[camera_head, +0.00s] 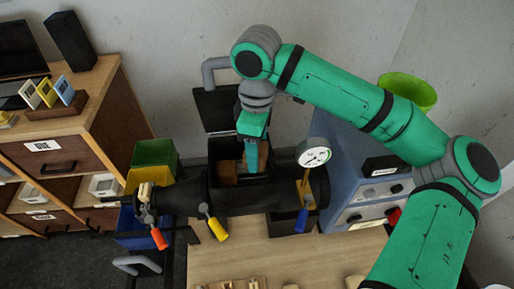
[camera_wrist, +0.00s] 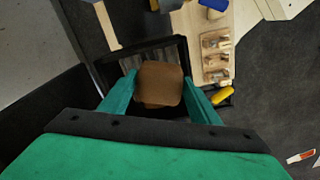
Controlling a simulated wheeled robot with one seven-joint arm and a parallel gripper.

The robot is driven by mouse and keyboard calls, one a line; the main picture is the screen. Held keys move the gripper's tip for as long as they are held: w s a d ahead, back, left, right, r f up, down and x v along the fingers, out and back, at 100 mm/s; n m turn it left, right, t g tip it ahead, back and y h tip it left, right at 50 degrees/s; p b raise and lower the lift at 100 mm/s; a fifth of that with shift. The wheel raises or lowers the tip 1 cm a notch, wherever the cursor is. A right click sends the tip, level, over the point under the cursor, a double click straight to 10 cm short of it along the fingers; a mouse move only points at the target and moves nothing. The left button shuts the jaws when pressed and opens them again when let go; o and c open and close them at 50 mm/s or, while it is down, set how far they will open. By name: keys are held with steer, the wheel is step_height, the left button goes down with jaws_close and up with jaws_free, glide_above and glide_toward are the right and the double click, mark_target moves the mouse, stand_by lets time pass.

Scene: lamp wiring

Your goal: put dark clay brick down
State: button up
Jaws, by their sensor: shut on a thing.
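The dark clay brick (camera_wrist: 160,84) is a brown block with rounded corners. In the wrist view it sits between the two green fingers of my gripper (camera_wrist: 158,98), which is shut on it. In the head view my gripper (camera_head: 254,152) points down into an open black box (camera_head: 240,196) set in a dark pipe-like body. The fingers are at or below the box's rim. The brick is mostly hidden there by the fingers and box wall. I cannot tell whether it touches the box floor.
The box's raised black lid (camera_head: 216,108) stands behind my gripper. A round gauge (camera_head: 314,153) and levers with orange (camera_head: 159,238), yellow (camera_head: 217,229) and blue (camera_head: 301,220) handles surround the box. A blue-grey cabinet (camera_head: 350,185) stands to the right. The wooden table (camera_head: 235,258) is partly clear in front.

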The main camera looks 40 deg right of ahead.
steer(key=shift+f, duration=0.6)
steer(key=o, duration=1.5)
steer(key=shift+c, duration=0.2)
steer(key=shift+r, duration=0.1)
step_height(320, 180, up, 13)
